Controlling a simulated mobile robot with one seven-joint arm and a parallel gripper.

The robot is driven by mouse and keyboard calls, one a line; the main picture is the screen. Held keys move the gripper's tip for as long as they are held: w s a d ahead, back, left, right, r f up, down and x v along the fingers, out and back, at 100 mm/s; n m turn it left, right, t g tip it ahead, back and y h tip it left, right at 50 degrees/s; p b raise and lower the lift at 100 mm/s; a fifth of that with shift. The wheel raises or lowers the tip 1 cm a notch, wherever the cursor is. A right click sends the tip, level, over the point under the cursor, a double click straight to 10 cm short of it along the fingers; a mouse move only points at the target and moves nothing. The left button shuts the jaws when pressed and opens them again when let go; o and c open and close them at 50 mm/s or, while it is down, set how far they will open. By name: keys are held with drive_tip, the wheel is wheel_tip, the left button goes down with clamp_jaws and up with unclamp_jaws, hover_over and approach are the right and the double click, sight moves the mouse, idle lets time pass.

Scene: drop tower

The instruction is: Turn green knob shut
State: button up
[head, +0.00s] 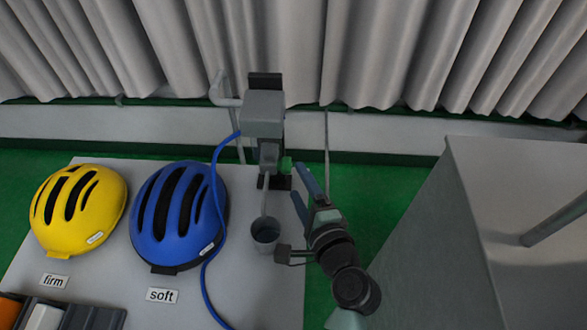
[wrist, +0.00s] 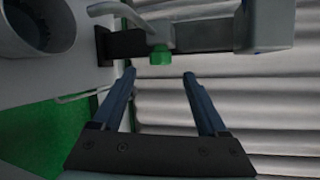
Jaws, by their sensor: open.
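The green knob (head: 286,165) sits on the right side of the grey fixture (head: 263,115) at the back of the table. In the wrist view the green knob (wrist: 160,55) lies just beyond my fingertips, between their lines. My gripper (head: 297,172) is open with blue fingers and points at the knob. It also shows in the wrist view (wrist: 158,74), its fingers apart with nothing between them. I cannot tell from the head view whether a finger touches the knob.
A grey cup (head: 265,232) stands below the fixture's spout. A blue hose (head: 213,190) runs from the fixture past a blue helmet (head: 176,215). A yellow helmet (head: 77,210) sits at left. A large grey block (head: 450,240) stands at right. Grey curtains (head: 380,50) hang behind.

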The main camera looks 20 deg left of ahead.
sight(284, 165)
drive_tip(key=x, duration=0.5)
